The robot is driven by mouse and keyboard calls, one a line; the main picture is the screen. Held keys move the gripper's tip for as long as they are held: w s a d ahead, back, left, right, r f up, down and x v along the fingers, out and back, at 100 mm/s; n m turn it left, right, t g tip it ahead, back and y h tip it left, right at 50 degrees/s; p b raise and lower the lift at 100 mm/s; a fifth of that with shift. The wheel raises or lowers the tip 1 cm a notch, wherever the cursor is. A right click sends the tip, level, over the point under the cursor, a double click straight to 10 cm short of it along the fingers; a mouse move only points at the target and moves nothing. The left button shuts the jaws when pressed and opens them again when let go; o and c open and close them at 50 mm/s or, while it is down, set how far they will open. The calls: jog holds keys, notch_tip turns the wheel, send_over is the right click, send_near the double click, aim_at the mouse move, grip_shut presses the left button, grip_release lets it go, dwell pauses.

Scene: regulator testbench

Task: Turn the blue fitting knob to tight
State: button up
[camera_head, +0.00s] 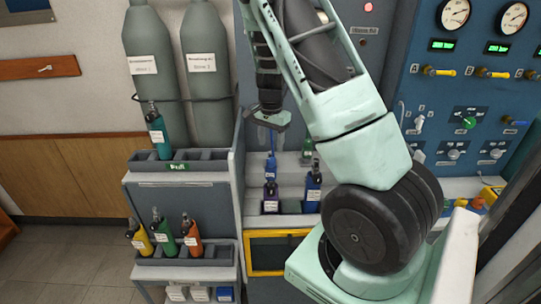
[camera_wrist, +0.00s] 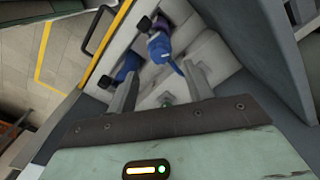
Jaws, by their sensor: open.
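The blue fitting (camera_head: 271,163) hangs upright above the bench tray in the head view, beneath my gripper (camera_head: 270,121). In the wrist view the blue fitting (camera_wrist: 160,47) shows just beyond the fingertips of my gripper (camera_wrist: 160,70), with a thin blue part pointing toward the space between the fingers. My fingers are apart and nothing is held between them. I cannot tell how far the knob is turned.
A side rack (camera_head: 150,190) holds several small bottles. A blue panel (camera_head: 450,100) with gauges and knobs is at right.

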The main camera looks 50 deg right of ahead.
aim_at(271, 160)
notch_tip(271, 160, down, 7)
jog(key=shift+r+p, duration=0.2)
jog(key=shift+p, duration=0.3)
